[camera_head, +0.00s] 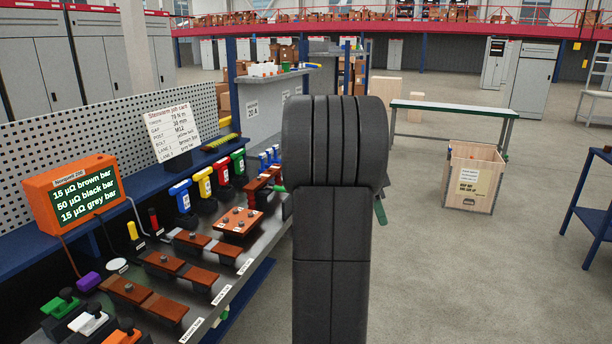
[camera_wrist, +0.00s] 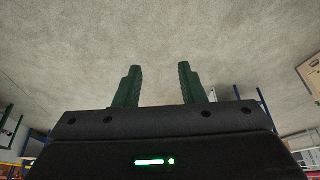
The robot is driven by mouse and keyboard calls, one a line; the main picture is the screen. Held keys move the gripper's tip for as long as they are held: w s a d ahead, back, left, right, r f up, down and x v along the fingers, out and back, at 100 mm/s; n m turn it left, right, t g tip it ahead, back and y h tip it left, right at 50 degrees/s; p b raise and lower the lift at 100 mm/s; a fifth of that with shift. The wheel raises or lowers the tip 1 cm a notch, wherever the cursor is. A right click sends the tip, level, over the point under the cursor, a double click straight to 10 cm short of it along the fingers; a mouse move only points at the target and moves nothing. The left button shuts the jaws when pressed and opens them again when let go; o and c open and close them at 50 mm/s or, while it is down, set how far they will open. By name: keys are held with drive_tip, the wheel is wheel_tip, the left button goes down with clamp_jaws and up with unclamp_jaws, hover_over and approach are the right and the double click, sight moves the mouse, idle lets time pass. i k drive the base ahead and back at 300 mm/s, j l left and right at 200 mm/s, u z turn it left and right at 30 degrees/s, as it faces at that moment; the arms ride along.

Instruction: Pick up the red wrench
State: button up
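A red upright tool (camera_head: 221,169) with a pale label stands in a row on the workbench, between a yellow tool (camera_head: 203,183) and a green tool (camera_head: 238,161). It looks like the red wrench, but its full shape is too small to tell. My gripper shows in the wrist view (camera_wrist: 161,88) with its two green fingers apart and nothing between them. It points at bare grey floor there. In the head view my arm hides most of the gripper; only a bit of green shows at its right side. The gripper is to the right of the bench, apart from the red tool.
The bench also holds a blue tool (camera_head: 181,196), copper-coloured bars (camera_head: 166,262), an orange meter (camera_head: 72,190) and a job card (camera_head: 172,128). A perforated panel (camera_head: 40,130) stands behind. A wooden crate (camera_head: 473,178) and a green-topped table (camera_head: 455,108) stand right. Floor between is clear.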

sight(223, 170)
drive_tip(key=i+l+u, duration=0.1)
drive_tip(key=i+u, duration=0.4)
drive_tip(key=i+l+u, duration=0.8)
drive_tip(key=i+u, duration=0.15)
drive_tip(key=i+l+u, duration=0.3)
drive_tip(key=l+u, duration=0.2)
drive_tip(key=l, duration=0.15)
drive_tip(key=i+l+u, duration=0.2)
drive_tip(key=l+u, duration=0.25)
drive_tip(key=l, duration=0.25)
